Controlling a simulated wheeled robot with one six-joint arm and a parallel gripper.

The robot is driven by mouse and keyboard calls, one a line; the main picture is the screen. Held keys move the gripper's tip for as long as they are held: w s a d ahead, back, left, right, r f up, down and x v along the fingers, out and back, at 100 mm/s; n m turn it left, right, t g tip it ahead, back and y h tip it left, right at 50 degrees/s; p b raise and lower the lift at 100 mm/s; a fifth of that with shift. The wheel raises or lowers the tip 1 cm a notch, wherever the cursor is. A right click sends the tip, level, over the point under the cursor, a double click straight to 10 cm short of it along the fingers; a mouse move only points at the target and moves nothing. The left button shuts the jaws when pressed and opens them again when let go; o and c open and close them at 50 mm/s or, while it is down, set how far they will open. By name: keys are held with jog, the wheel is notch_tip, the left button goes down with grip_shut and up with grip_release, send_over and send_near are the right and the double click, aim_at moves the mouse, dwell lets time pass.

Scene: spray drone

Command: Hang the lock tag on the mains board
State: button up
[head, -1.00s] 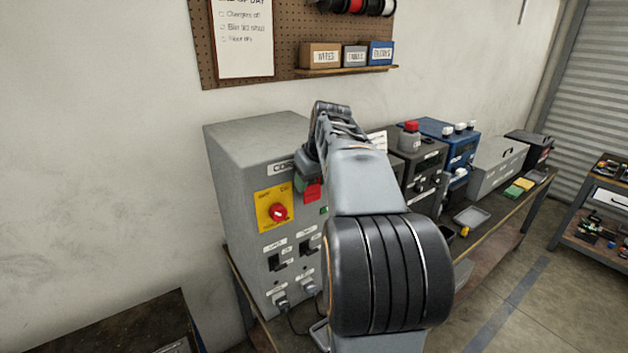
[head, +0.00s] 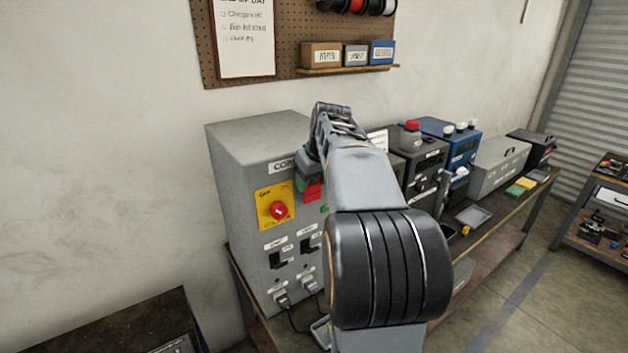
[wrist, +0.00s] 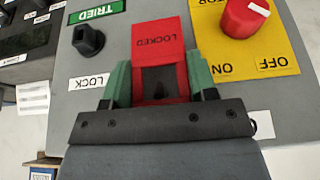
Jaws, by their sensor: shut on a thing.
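The red lock tag (wrist: 160,45), marked LOCKED, is between the green fingertips of my gripper (wrist: 158,74), which is shut on it. The tag has a framed opening with a dark shape inside; I cannot tell whether that is a hook on the board. The tag also shows in the head view (head: 313,191), in front of the board's face. The mains board is the grey cabinet (head: 240,170) with a red rotary knob (head: 278,210) on a yellow plate. My arm hides the board's right part. I cannot tell whether the tag touches the board.
In the wrist view, a black knob (wrist: 88,40) sits near a green TRIED label (wrist: 97,12), and a LOCK label (wrist: 88,82) is beside the gripper. The red knob (wrist: 245,17) is close by the tag. More boxes (head: 498,165) stand along the bench to the right.

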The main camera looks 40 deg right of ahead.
jog(key=o, duration=0.7)
jog(key=shift+w+f, duration=0.15)
jog(key=shift+f, duration=0.05)
jog(key=shift+o, duration=1.3)
jog(key=shift+d, duration=0.1)
jog(key=shift+r, duration=0.5)
jog(key=v, duration=1.3)
jog(key=shift+s, duration=0.3)
jog(key=s+a+f, duration=0.4)
jog(key=a+f, duration=0.6)
jog(key=f, duration=0.2)
jog(key=s+a+f, duration=0.5)
jog(key=a+f, duration=0.6)
jog(key=f, duration=0.1)
jog(key=shift+s+f, duration=0.25)
jog(key=shift+f, duration=0.05)
jog(key=shift+a, duration=0.15)
